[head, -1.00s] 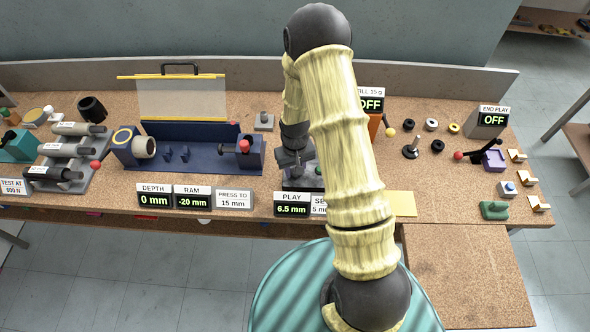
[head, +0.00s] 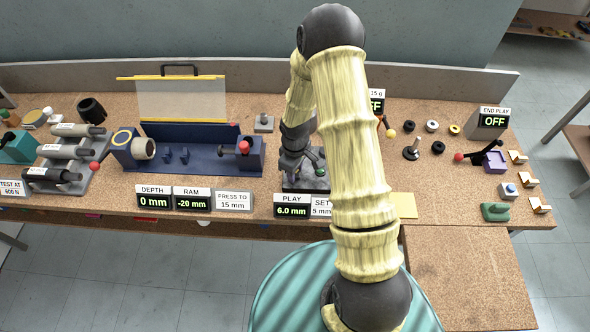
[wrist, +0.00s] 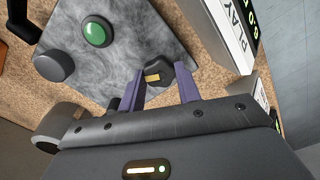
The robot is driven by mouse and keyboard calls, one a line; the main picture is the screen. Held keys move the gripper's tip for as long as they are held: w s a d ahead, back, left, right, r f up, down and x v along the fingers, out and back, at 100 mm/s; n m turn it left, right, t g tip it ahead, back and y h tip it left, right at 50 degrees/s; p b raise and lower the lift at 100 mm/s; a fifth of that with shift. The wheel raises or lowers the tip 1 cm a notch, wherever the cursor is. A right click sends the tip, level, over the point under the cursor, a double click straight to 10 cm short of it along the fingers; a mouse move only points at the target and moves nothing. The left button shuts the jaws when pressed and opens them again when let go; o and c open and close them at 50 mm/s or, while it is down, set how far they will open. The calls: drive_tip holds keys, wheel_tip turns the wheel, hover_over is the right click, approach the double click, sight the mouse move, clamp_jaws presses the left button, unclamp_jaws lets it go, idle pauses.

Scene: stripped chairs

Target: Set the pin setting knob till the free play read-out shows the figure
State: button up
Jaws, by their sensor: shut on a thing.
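The play read-out (head: 292,211) at the front edge of the bench shows 6.0 mm. The set card (head: 321,210) beside it reads 5 mm and is partly hidden by my arm. In the wrist view, the dark pin setting knob (wrist: 160,70) with a yellow mark sits at the edge of a grey marbled plate. My gripper (wrist: 158,84) is shut on this knob, one purple finger on each side. In the head view my gripper (head: 293,165) is low over the grey fixture (head: 305,185), and the knob is hidden there.
A green button (wrist: 97,32) and a grey round knob (wrist: 54,66) are close by on the plate. The blue press (head: 205,160) stands to the left. My arm hides part of the bench, including some of the scale display (head: 377,105).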

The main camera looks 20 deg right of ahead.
idle(0.4)
drive_tip(key=o, duration=1)
wheel_tip(320, 180, up, 18)
drive_tip(key=shift+f+b, duration=0.25)
drive_tip(key=shift+b, duration=0.3)
drive_tip(key=s+r+m+t, duration=0.1)
drive_tip(key=s+m, duration=0.2)
drive_tip(key=s, duration=0.1)
drive_tip(key=s+r+m, duration=0.2)
drive_tip(key=s+m, duration=0.1)
drive_tip(key=s, duration=0.2)
drive_tip(key=s+r+m+t, duration=0.1)
drive_tip(key=s+m, duration=0.2)
drive_tip(key=s, duration=0.2)
drive_tip(key=shift+s+r+t, duration=0.15)
drive_tip(key=shift+t, duration=0.15)
